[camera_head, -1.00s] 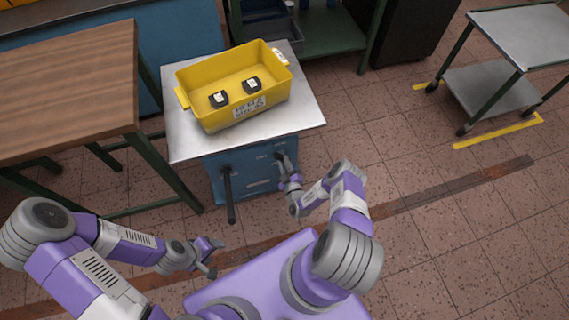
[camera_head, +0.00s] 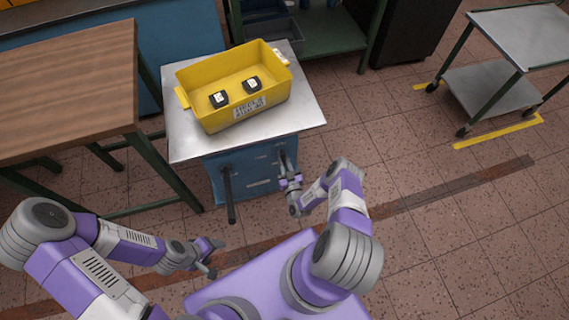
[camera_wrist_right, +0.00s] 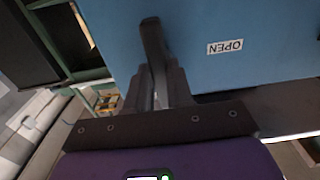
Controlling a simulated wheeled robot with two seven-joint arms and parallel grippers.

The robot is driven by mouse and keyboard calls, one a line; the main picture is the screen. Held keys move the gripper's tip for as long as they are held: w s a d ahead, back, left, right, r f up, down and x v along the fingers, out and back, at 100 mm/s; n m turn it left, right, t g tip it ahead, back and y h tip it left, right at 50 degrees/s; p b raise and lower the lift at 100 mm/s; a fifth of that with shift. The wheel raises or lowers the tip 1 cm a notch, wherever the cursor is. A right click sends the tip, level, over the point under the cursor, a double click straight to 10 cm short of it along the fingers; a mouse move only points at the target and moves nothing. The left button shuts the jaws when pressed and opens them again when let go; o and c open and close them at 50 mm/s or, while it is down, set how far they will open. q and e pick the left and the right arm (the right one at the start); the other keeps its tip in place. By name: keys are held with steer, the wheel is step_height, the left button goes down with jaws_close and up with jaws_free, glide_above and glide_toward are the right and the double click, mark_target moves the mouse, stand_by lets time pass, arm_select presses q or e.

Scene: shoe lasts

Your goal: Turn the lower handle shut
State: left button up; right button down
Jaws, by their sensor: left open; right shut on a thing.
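A blue cabinet (camera_head: 255,171) with a metal top stands in front of me. A dark handle (camera_head: 286,162) sits on the right of its front, and another long dark handle (camera_head: 229,195) juts out on the left. My right gripper (camera_head: 289,178) is shut on the right-hand handle. I cannot tell which handle is the lower one. My left gripper (camera_head: 213,257) is open and empty, low and apart from the cabinet.
A yellow bin (camera_head: 210,118) holding two small dark blocks stands on the metal top (camera_head: 302,112). A wooden table (camera_head: 70,75) is on the left, and a metal trolley (camera_head: 530,40) at the far right. The tiled floor (camera_head: 430,235) on the right is clear.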

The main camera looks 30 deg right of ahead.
stand_by(0.4)
steer(key=c, duration=1)
jaws_free()
steer(key=shift+s, duration=0.1)
steer(key=p+v, duration=0.2)
steer(key=v, duration=0.5)
steer(key=shift+s, duration=0.25)
